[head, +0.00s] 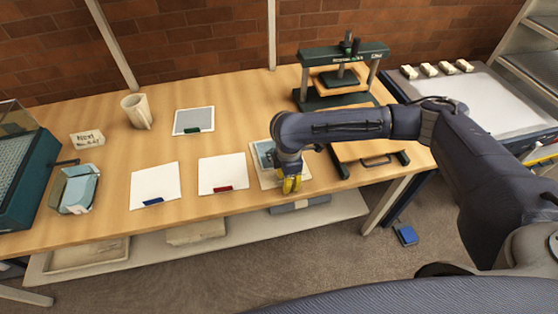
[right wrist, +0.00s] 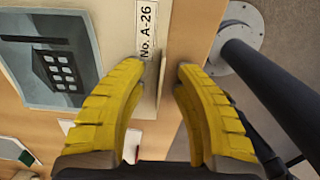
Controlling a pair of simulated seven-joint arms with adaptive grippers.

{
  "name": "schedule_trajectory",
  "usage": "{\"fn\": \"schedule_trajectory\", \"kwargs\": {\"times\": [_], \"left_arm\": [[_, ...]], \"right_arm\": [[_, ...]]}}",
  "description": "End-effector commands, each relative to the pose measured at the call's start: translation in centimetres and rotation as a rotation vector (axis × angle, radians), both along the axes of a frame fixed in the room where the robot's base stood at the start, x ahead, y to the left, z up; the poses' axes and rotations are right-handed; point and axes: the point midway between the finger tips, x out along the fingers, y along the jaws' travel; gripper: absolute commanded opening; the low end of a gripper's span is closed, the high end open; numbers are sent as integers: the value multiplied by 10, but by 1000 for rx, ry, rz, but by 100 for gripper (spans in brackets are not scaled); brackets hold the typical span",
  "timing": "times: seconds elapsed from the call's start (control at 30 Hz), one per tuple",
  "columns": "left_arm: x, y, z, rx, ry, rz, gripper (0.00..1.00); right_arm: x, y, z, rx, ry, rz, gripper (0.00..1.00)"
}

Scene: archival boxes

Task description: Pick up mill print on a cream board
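The mill print (right wrist: 50,58), a grey-blue picture of a building with several windows, is on a cream board (right wrist: 118,22) with a printed label "No. A-26" (right wrist: 147,30) along one edge. In the head view the print (head: 265,150) lies near the table's front edge, partly hidden by my right arm. My right gripper (head: 291,185) is over the board's front right part. In the right wrist view its yellow fingers (right wrist: 163,68) are open, one tip over the labelled margin and the other beyond the board's edge. Nothing is visibly clamped. My left gripper is not in view.
White sheets with a red tab (head: 222,173) and a blue tab (head: 155,185) lie left of the board. A green press (head: 343,75) stands behind my right arm.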

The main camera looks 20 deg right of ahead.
Motion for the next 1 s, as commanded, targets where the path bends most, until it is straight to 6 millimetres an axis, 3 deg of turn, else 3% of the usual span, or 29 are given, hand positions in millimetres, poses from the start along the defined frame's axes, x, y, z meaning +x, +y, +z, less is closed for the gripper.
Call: {"fn": "schedule_trajectory", "kwargs": {"times": [0.17, 0.43, 1.0], "left_arm": [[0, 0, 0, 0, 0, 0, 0], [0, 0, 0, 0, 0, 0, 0], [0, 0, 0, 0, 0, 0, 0]], "right_arm": [[0, 0, 0, 0, 0, 0, 31], [0, 0, 0, 0, 0, 0, 0], [0, 0, 3, 1, -1, 0, 0]]}}
